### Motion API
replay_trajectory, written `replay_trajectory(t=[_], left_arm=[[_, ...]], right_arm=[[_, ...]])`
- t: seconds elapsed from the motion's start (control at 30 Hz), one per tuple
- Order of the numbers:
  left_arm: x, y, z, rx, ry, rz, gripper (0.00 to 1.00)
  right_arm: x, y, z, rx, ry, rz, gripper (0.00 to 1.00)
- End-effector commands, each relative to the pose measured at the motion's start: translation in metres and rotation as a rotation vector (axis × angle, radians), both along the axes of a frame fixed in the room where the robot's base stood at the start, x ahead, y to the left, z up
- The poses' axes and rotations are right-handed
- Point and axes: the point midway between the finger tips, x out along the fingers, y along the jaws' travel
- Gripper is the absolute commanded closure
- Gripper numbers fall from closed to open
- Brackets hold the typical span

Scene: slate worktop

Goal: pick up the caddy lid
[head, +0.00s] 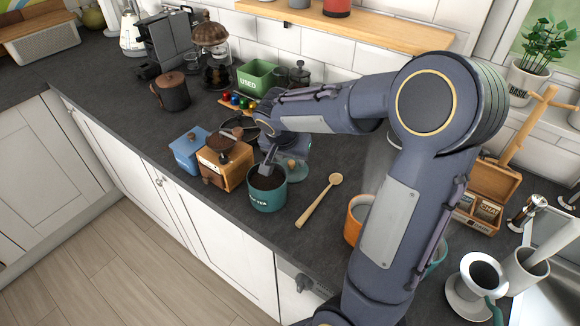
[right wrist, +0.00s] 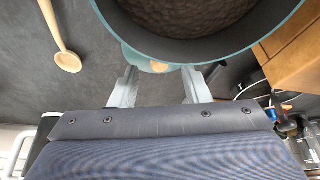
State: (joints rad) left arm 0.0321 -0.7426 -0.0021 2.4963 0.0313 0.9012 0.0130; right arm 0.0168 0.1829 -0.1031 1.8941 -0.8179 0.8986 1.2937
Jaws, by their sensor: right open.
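The caddy lid (head: 297,174) is a teal disc with a wooden knob. It lies on the worktop behind and right of the open teal caddy (head: 267,196), which holds dark contents. My right gripper (head: 269,160) is over the caddy and lid area, partly hidden by its own wrist. In the right wrist view the gripper (right wrist: 158,84) is open and empty. The lid (right wrist: 135,58) and its knob (right wrist: 159,67) show just beyond and between the two fingers, partly hidden by the caddy (right wrist: 205,50). I cannot tell the height gap. My left gripper is not in view.
A wooden coffee grinder (head: 226,162) and a blue box (head: 189,150) stand left of the caddy. A wooden spoon (head: 318,200) lies to the right, with an orange mug (head: 354,222) beyond. A green "USED" bin (head: 260,78) is behind. The front left worktop is clear.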

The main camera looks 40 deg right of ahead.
Motion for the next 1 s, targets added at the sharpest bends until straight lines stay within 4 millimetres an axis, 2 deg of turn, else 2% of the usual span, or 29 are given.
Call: replay_trajectory(t=[0.17, 0.43, 0.77, 1.0], left_arm=[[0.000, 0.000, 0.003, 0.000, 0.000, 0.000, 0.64], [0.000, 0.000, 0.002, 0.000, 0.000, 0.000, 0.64], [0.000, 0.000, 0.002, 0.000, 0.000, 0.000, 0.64], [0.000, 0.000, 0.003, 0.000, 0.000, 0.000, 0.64]], right_arm=[[0.004, -0.007, -0.019, 0.000, 0.003, 0.000, 0.57], [0.005, -0.008, -0.022, 0.001, 0.001, 0.001, 0.57], [0.005, -0.007, -0.021, 0.001, 0.001, 0.001, 1.00], [0.005, -0.007, -0.021, 0.001, -0.001, 0.000, 1.00]])
